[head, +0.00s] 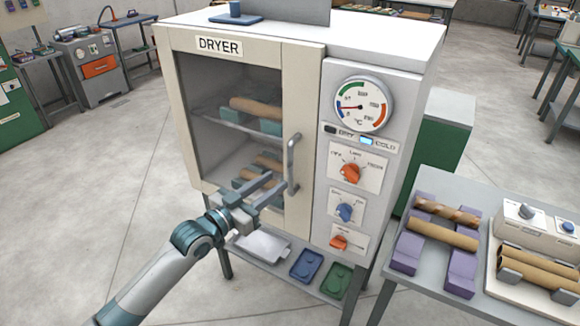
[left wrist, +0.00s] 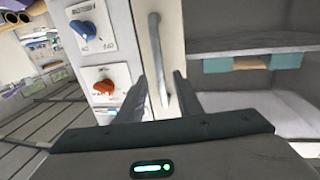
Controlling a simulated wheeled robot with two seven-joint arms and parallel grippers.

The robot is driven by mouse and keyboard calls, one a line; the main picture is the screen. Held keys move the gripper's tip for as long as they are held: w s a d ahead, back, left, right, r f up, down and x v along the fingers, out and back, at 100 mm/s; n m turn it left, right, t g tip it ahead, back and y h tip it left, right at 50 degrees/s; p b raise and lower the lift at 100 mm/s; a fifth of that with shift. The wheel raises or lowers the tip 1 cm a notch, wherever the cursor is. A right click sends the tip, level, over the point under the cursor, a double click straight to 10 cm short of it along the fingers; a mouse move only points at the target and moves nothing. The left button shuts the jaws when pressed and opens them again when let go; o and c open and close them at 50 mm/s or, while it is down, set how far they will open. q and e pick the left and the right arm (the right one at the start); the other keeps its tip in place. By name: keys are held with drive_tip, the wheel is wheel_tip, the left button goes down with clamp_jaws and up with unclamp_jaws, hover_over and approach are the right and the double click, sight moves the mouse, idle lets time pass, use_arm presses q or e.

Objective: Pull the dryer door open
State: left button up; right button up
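The dryer (head: 385,205) is a cream and grey cabinet labelled DRYER. Its door (head: 302,105) has a large window and looks shut against the frame. A grey vertical bar handle (head: 293,165) is on the door's right side, and it shows in the left wrist view too (left wrist: 156,55). My left gripper (head: 276,182) is open at the handle's lower part, in front of the door. In the left wrist view its fingers (left wrist: 160,97) stand on either side of the handle's lower end. Whether they touch it I cannot tell. My right gripper is not in view.
Orange and blue knobs (head: 350,173) and a dial (head: 362,105) are on the panel right of the handle. Below are a blue tray (head: 306,266) and a green tray (head: 336,281). A side table (head: 422,285) with brown tubes stands at right.

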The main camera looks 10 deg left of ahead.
use_arm(q)
drive_tip(key=p, duration=0.2)
hover_over(290, 191)
drive_tip(key=shift+w+a, duration=0.1)
drive_tip(key=shift+w, duration=0.3)
clamp_jaws()
